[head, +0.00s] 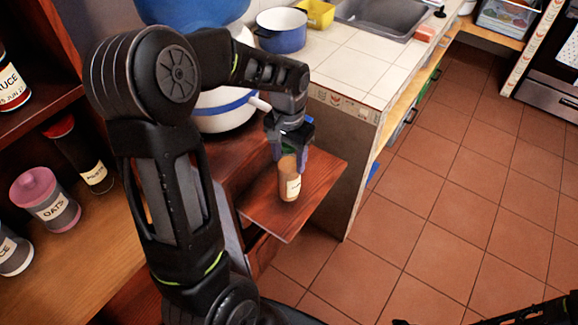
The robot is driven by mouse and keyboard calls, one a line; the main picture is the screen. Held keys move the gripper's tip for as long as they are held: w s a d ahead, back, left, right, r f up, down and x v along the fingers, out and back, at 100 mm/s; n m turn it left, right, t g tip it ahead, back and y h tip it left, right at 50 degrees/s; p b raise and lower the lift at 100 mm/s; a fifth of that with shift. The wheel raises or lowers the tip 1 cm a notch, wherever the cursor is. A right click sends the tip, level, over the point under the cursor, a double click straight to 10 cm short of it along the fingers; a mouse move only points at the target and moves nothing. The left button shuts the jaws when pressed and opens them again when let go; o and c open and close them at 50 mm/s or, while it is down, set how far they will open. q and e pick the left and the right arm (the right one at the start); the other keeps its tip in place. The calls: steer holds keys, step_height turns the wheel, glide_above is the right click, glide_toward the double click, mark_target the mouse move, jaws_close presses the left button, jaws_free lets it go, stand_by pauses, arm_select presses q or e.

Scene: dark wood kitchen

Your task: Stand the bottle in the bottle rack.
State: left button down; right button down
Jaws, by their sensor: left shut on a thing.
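The bottle (289,183), brownish with a white label, is upright between the fingers of my left gripper (289,152). The gripper points down and is shut on the bottle's upper part, hiding its top. The bottle is over a reddish-brown wooden board (318,187) beside the tiled counter; I cannot tell whether its base touches the board. I cannot make out a bottle rack for certain. My right gripper cannot be made out; only dark arm parts show at the bottom right corner.
A wooden shelf at left holds an oats jar (46,199), a dark labelled bottle (78,153) and a sauce jar (10,84). A blue pot (281,30) stands on the tiled counter (352,56); a white pot (222,108) is behind my left arm. The tiled floor at right is clear.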

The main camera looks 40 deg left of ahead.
arm_select(q)
steer(key=shift+f, duration=1.95)
steer(key=c, duration=0.5)
jaws_free()
step_height(320, 180, up, 12)
steer(key=shift+r, duration=0.1)
